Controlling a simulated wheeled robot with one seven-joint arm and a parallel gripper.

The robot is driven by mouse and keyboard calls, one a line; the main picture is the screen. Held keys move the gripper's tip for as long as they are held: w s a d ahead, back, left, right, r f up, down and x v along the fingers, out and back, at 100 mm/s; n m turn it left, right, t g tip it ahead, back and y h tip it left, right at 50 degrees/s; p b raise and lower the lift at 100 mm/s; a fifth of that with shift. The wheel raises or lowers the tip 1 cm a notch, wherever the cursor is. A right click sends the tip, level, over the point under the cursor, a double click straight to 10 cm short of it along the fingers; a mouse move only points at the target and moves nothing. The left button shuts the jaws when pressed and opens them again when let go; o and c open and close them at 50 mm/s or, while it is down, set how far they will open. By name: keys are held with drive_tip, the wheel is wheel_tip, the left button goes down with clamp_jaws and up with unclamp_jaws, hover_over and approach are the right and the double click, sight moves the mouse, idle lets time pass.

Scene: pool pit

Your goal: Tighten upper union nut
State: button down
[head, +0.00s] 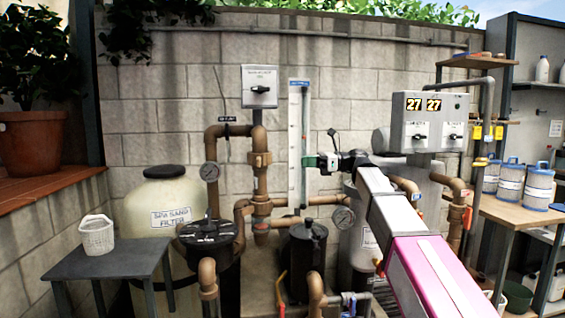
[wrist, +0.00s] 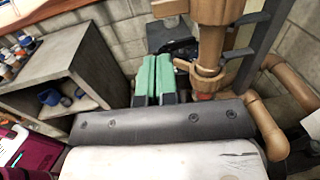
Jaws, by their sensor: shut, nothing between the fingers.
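The upper union nut (head: 260,159) is a tan-brown collar on the upright brown pipe below the grey wall switch box in the head view. A second collar (head: 262,207) sits lower on the same pipe. My gripper (head: 311,161) has green fingertips and is to the right of the upper nut, apart from it in the picture. In the wrist view my gripper (wrist: 154,76) shows its two green fingers shut side by side, with nothing between them. A brown lugged collar (wrist: 200,80) is just right of the fingers; I cannot tell which nut it is or whether they touch.
A white gauge board (head: 298,140) stands on the wall near my gripper. A black-lidded pump strainer (head: 207,238) and a black canister (head: 304,245) stand below. A sand filter (head: 165,205) is at left. Brown pipes and a round gauge (head: 343,217) crowd the area.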

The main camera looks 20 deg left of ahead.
sight(258, 162)
drive_tip(key=x, duration=1.3)
drive_tip(key=shift+s+a, duration=0.15)
drive_tip(key=shift+a, duration=0.2)
drive_tip(key=shift+s+f, duration=0.1)
drive_tip(key=m+t, duration=0.1)
drive_tip(key=s+a+t, duration=0.1)
drive_tip(key=shift+m+t+y, duration=0.3)
drive_tip(key=shift+m+y, duration=0.1)
drive_tip(key=shift+s+a+m+t, duration=0.2)
drive_tip(key=shift+a+m+t, duration=0.3)
drive_tip(key=shift+a, duration=0.4)
